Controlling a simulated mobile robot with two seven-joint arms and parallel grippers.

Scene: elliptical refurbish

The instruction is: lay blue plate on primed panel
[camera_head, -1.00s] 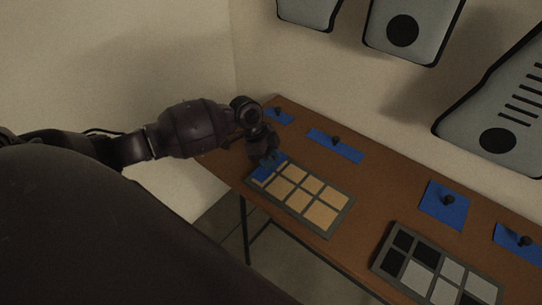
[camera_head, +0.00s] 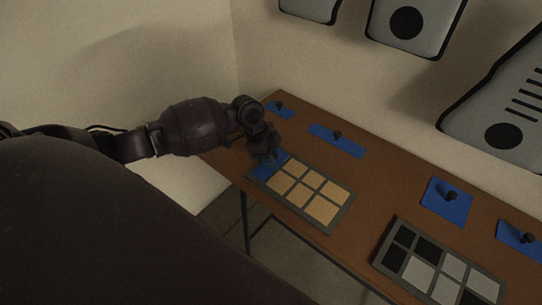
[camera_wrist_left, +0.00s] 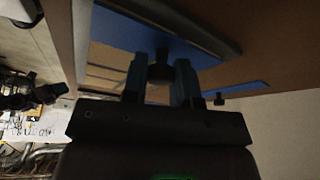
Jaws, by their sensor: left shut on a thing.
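The primed panel (camera_head: 302,193) is a grey frame with tan cells, lying on the brown table. A blue plate (camera_head: 268,167) lies over its left end, covering the cells there; tan cells show to its right. My left gripper (camera_head: 267,158) is over this plate, pointing down. In the left wrist view its fingers (camera_wrist_left: 161,80) are shut on the plate's dark knob, with the blue plate (camera_wrist_left: 130,32) beyond them. The plate looks flat and lined up with the frame; I cannot tell whether it fully touches the panel. My right gripper is out of view.
Other blue plates with dark knobs lie on the table (camera_head: 375,175): a small one (camera_head: 272,107), a long one (camera_head: 350,148) and two at right (camera_head: 438,205) (camera_head: 512,235). A second panel (camera_head: 432,267) with black and light cells lies at front right. Grey panels hang on the wall.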

